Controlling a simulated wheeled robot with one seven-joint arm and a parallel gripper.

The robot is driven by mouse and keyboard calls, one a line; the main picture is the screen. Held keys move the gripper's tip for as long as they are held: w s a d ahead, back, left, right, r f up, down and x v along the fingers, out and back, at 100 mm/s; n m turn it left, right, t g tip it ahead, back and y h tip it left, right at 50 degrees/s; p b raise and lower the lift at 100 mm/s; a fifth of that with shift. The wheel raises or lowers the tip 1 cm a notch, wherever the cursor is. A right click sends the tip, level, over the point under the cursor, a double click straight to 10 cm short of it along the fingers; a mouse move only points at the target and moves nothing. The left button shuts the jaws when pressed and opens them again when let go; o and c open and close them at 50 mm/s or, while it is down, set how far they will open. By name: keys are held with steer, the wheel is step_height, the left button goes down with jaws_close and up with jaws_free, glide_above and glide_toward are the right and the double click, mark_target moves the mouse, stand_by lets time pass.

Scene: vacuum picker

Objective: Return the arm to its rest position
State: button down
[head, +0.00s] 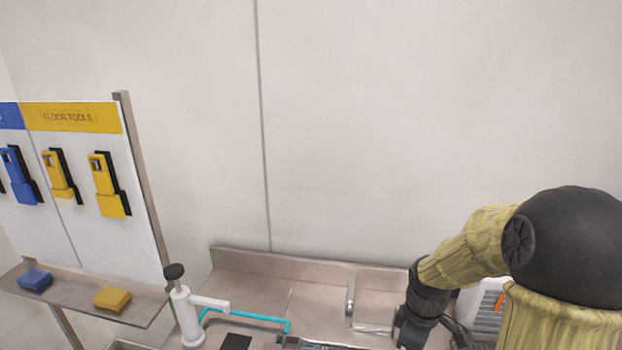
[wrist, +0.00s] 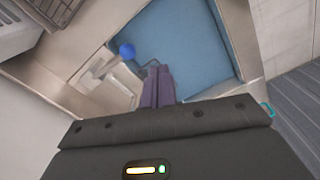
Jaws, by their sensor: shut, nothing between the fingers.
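My arm reaches in from the right of the head view, with its yellow-green sleeve and black joints, and bends down toward the metal counter (head: 255,270). The fingers lie beyond the lower edge of that view. In the wrist view my gripper (wrist: 158,72) shows as two dark purplish fingers side by side, shut with nothing between them. Beyond the fingers is a blue flat surface (wrist: 195,35) framed by pale metal. A small blue ball-like thing (wrist: 127,50) lies at its left edge, apart from the fingers as far as I can tell.
A white pump-like device (head: 187,315) with a black knob stands at the counter's left, near a cyan tube (head: 245,314). A tool board (head: 90,235) with yellow and blue tools is at left, above a shelf (head: 140,308). A white vented unit (head: 480,298) sits behind my arm.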

steer(key=s+a+r+m+t, duration=0.2)
steer(key=s+a+m, duration=0.4)
steer(key=m, duration=0.5)
steer(key=shift+s+a+r, duration=0.2)
steer(key=shift+s+a, duration=0.05)
steer(key=shift+s, duration=0.45)
stand_by(0.4)
